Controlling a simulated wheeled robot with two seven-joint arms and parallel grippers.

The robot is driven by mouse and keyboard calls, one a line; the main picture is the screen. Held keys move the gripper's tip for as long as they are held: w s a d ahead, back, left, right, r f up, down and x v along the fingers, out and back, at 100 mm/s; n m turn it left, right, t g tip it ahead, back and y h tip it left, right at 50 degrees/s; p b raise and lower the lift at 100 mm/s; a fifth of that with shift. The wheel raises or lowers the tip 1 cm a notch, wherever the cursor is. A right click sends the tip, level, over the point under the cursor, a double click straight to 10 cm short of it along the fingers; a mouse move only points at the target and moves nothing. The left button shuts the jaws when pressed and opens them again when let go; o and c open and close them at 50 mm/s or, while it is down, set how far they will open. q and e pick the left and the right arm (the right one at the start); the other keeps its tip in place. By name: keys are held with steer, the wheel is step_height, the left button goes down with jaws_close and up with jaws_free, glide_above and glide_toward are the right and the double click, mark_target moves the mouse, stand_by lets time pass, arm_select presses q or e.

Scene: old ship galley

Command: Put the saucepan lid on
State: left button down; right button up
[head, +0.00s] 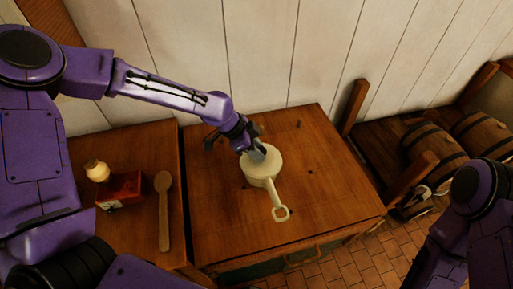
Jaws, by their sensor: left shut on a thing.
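A cream saucepan (262,178) stands on the wooden table top, its long handle (274,195) pointing toward the front and ending in a loop. My left gripper (256,153) reaches down over the pan's top from the back left. It is shut on what seems to be the lid, at the pan's top. The gripper hides the knob and part of the lid, so I cannot tell whether the lid rests on the rim or is just above it. My right arm is at the right edge; its gripper is not clear to me.
A side table at left holds a wooden spoon (164,210), a red box (122,190) and a cream-topped jar (97,171). The table's right side is clear.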

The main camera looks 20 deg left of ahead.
arm_select(q)
steer(key=shift+f, duration=0.15)
steer(key=c, duration=0.7)
jaws_free()
steer(key=v, duration=1)
steer(key=shift+r+b, duration=0.3)
steer(key=shift+b, duration=0.05)
steer(key=shift+a, duration=0.1)
